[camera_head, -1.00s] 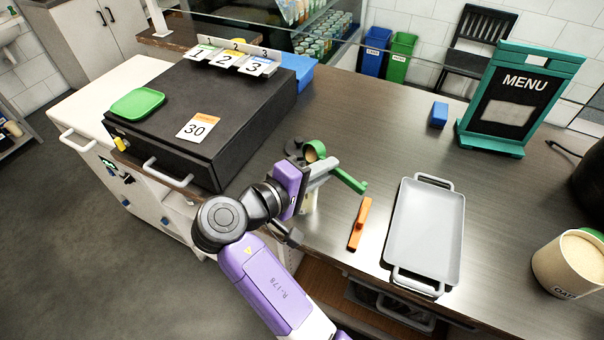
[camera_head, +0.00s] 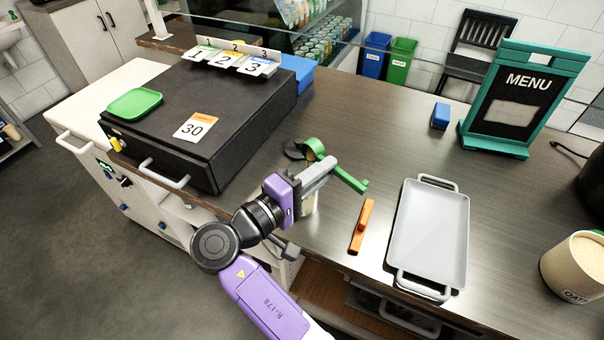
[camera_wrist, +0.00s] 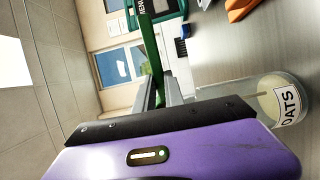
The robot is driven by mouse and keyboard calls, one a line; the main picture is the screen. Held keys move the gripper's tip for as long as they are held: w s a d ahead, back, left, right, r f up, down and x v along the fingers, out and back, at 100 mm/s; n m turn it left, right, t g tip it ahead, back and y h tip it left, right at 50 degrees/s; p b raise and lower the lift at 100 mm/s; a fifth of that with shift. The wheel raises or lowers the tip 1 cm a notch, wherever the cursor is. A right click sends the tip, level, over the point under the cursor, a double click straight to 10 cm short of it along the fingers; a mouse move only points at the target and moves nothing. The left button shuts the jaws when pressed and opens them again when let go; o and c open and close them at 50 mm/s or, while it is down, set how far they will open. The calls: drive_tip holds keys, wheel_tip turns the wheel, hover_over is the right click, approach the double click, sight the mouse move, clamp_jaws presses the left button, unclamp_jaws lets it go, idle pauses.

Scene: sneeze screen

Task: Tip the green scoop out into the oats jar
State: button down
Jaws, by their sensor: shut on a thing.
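My gripper (camera_head: 325,172) is shut on the handle of the green scoop (camera_head: 314,147) and holds it above the counter. The cup is at the far left end, with a tan patch at its mouth. The handle runs past the fingers to the right; it also shows between the fingers in the wrist view (camera_wrist: 150,50). A clear jar labelled OATS (camera_wrist: 285,104) stands on the counter, with pale contents, in the wrist view. In the head view the jar (camera_head: 309,204) is mostly hidden below my gripper. I cannot tell whether anything is falling from the scoop.
An orange-handled tool (camera_head: 361,227) and a grey tray (camera_head: 430,235) lie to the right. A tan tub of oats (camera_head: 577,266) stands at the right edge. A black box (camera_head: 205,125) is at left. A dark disc (camera_head: 294,150) lies behind the scoop.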

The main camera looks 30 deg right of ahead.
drive_tip(key=shift+a+f+t+h+b, duration=0.15)
drive_tip(key=shift+t+h+b, duration=0.15)
drive_tip(key=shift+h+b, duration=0.65)
drive_tip(key=shift+s+a+h+b, duration=0.1)
drive_tip(key=shift+h+b, duration=0.35)
drive_tip(key=shift+b, duration=0.2)
idle(1.5)
